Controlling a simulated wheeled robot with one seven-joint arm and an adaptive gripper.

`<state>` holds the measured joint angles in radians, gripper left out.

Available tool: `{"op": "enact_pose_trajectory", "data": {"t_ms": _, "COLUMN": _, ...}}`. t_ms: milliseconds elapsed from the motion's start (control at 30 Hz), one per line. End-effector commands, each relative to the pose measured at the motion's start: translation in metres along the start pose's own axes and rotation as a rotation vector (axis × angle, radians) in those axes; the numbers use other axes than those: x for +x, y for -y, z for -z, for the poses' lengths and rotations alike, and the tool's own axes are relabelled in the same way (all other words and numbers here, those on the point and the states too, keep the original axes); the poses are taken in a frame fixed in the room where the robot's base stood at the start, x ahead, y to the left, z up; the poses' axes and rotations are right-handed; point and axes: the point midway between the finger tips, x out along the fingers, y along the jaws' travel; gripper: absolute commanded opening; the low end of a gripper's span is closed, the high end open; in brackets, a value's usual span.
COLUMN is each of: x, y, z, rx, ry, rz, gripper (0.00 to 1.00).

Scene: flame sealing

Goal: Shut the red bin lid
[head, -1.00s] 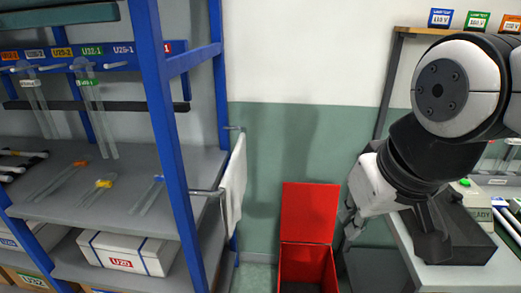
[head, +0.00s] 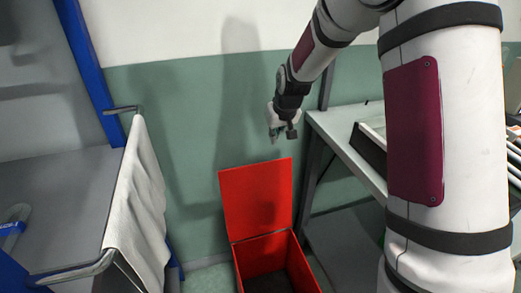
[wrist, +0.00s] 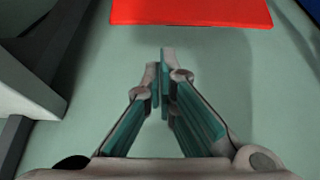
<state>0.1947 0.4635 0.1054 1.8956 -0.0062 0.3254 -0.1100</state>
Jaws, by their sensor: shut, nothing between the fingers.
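The red bin (head: 268,258) stands on the floor against the wall, between the shelf rack and the table. Its red lid (head: 257,198) is open and stands upright at the back of the bin. In the wrist view the lid (wrist: 190,12) shows as a red strip at the top edge. My gripper (head: 273,138) is above the lid's top edge and a little apart from it, in front of the green wall. In the wrist view its fingers (wrist: 166,62) are together and empty.
A blue-framed shelf rack (head: 85,65) stands at left, with a white cloth (head: 138,200) hanging from its rail. A table (head: 345,150) stands at right. The space above the bin's opening is clear.

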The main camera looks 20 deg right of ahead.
Motion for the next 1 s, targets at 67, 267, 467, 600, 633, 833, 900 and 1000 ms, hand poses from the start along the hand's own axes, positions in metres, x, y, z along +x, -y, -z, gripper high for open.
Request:
{"op": "enact_pose_trajectory", "data": {"t_ms": 67, "x": 0.021, "y": -0.002, "z": 0.001, "rx": 0.004, "ry": -0.002, "rz": 0.003, "gripper": 0.00}}
{"op": "enact_pose_trajectory", "data": {"t_ms": 267, "x": 0.042, "y": -0.003, "z": 0.003, "rx": 0.005, "ry": -0.004, "rz": 0.005, "gripper": 0.00}}
{"op": "enact_pose_trajectory", "data": {"t_ms": 467, "x": 0.073, "y": -0.003, "z": 0.002, "rx": 0.005, "ry": -0.001, "rz": 0.005, "gripper": 0.00}}
{"op": "enact_pose_trajectory", "data": {"t_ms": 600, "x": 0.098, "y": -0.003, "z": 0.002, "rx": 0.005, "ry": -0.002, "rz": 0.005, "gripper": 0.00}}
{"op": "enact_pose_trajectory", "data": {"t_ms": 633, "x": 0.102, "y": -0.002, "z": 0.002, "rx": 0.005, "ry": -0.002, "rz": 0.005, "gripper": 0.00}}
{"op": "enact_pose_trajectory", "data": {"t_ms": 833, "x": 0.124, "y": -0.003, "z": 0.003, "rx": 0.005, "ry": -0.004, "rz": 0.005, "gripper": 0.00}}
{"op": "enact_pose_trajectory", "data": {"t_ms": 900, "x": 0.128, "y": -0.003, "z": 0.003, "rx": 0.005, "ry": -0.004, "rz": 0.005, "gripper": 0.00}}
{"op": "enact_pose_trajectory", "data": {"t_ms": 1000, "x": 0.131, "y": -0.003, "z": 0.003, "rx": 0.005, "ry": -0.004, "rz": 0.004, "gripper": 0.00}}
